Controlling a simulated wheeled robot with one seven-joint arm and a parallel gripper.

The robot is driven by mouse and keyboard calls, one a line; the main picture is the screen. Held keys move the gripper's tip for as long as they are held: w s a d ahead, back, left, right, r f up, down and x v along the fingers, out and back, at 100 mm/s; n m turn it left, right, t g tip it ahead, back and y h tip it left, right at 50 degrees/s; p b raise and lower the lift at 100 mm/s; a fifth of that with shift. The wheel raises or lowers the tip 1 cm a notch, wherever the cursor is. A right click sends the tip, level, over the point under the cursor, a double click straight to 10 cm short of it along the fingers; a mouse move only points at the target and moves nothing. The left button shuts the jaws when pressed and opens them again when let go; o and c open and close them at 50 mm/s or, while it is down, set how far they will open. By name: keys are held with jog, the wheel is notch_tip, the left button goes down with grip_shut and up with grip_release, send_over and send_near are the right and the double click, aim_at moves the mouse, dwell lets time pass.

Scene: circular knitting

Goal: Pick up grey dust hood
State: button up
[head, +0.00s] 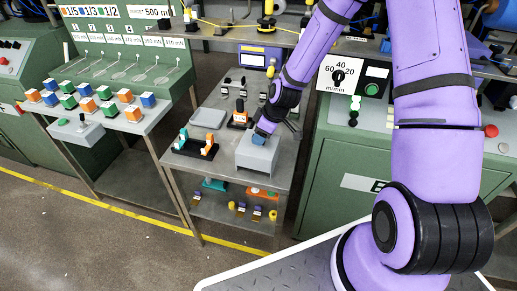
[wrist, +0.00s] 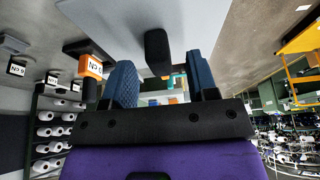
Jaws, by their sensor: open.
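The grey dust hood (head: 258,157) is a box-like cover standing on the grey metal table (head: 180,166), near its front right. My gripper (head: 260,139) is right at the hood's top, coming down from the upper right. In the wrist view, the hood's pale grey top (wrist: 130,28) fills the upper middle, with a black knob (wrist: 157,52) on it. The two blue finger pads of my gripper (wrist: 161,80) are apart, one on each side of the knob, with gaps visible between. What lies under the hood is hidden.
A black stand with teal and orange pieces (head: 196,148) stands left of the hood, with a flat grey plate (head: 208,117) behind it. An orange-labelled item (wrist: 93,66) is close beside my fingers. The lower shelf holds small parts. Green machines flank the table.

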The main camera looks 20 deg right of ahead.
jog(key=shift+w+a+f, duration=0.2)
jog(key=shift+f, duration=0.45)
grip_shut()
jog(key=shift+r, duration=0.15)
